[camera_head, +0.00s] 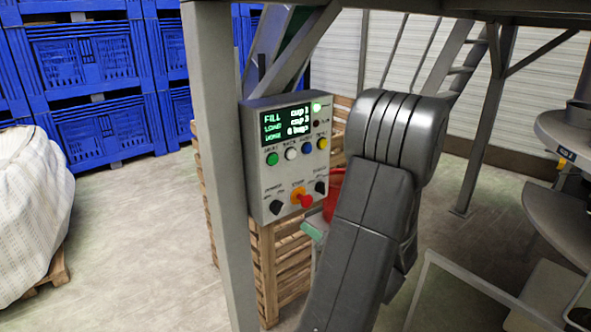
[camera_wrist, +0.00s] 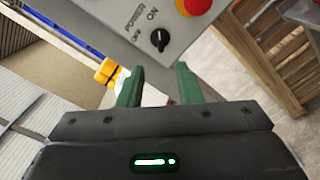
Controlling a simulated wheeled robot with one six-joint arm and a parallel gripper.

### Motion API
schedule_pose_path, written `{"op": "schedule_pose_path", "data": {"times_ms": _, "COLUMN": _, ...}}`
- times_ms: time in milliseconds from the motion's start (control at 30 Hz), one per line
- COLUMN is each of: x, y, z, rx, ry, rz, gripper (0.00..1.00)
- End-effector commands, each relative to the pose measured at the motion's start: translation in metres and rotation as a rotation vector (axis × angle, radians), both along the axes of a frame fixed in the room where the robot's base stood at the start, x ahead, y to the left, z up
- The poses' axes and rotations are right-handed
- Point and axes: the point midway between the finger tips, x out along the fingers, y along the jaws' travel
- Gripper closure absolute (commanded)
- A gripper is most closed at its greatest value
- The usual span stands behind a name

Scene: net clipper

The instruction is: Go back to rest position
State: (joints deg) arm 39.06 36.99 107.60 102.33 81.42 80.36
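My gripper (camera_wrist: 158,85) shows in the wrist view with two green fingers spread apart and nothing between them. It is just off the control box (camera_wrist: 215,18), near its power knob (camera_wrist: 160,40) and the red button (camera_wrist: 195,5). In the head view my dark grey arm stands in front, and a green part of my gripper (camera_head: 314,232) shows below the control box (camera_head: 263,184). The box has a lit screen (camera_head: 287,121) with green and white text, a row of coloured buttons, black knobs and a red stop button (camera_head: 305,200).
A grey post (camera_head: 222,160) stands left of the box. Wooden crates (camera_head: 290,260) and a red container (camera_head: 333,192) are behind it. Blue bins (camera_head: 85,55) are stacked at the back left, and a white bag (camera_head: 30,205) sits on a pallet. Open floor lies at lower left.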

Motion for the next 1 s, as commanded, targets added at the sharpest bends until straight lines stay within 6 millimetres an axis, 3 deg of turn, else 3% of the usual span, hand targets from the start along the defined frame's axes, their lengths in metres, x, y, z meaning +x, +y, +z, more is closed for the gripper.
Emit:
{"op": "schedule_pose_path", "data": {"times_ms": 600, "x": 0.084, "y": 0.062, "z": 0.001, "rx": -0.001, "ry": 0.001, "rz": 0.004, "gripper": 0.68}}
{"op": "schedule_pose_path", "data": {"times_ms": 1000, "x": 0.1, "y": 0.073, "z": 0.0, "rx": -0.001, "ry": 0.0, "rz": 0.001, "gripper": 0.68}}
